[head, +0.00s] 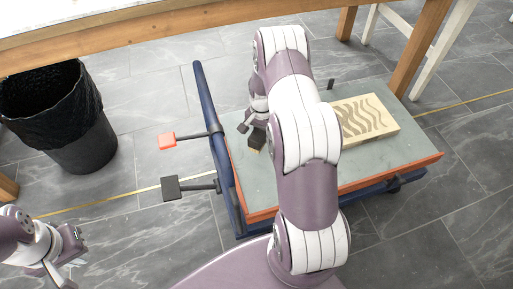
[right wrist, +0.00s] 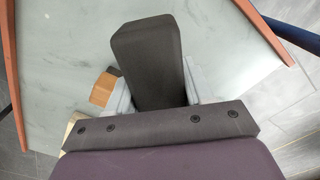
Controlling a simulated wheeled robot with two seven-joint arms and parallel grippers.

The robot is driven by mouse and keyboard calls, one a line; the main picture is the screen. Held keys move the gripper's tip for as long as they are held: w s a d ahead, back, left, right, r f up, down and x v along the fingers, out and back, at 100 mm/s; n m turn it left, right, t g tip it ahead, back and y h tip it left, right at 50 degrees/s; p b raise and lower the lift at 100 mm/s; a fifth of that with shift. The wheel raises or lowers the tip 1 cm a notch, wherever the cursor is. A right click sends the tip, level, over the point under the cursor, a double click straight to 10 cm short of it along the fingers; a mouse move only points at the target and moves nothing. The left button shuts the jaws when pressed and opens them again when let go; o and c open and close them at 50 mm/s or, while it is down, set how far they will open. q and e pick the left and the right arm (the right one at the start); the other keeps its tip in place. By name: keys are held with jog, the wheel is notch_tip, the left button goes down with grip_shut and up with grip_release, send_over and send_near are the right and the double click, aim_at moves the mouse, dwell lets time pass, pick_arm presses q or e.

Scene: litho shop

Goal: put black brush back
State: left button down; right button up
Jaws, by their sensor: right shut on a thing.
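My right gripper (head: 251,126) is low over the left part of the cart's grey top (head: 245,178). In the right wrist view its grey fingers (right wrist: 156,92) are shut on the black brush (right wrist: 150,55), a dark tapered block. A small tan and dark block (right wrist: 103,90) shows beside the left finger there. Whether the brush touches the top cannot be told. My left gripper (head: 64,254) is open and empty at the lower left, over the floor.
A carved woodblock (head: 365,116) with wavy lines lies on the cart top, partly behind my right arm. A black bin (head: 70,130) stands left.

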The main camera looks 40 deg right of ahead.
notch_tip(320, 180, down, 7)
jog(key=b, duration=0.2)
jog(key=shift+r+b, duration=0.2)
jog(key=shift+b, duration=0.15)
jog(key=shift+r, duration=0.15)
jog(key=o, duration=0.9)
jog(key=shift+o, duration=0.2)
notch_tip(320, 180, up, 11)
jog(key=p, duration=0.6)
jog(key=shift+r, duration=0.55)
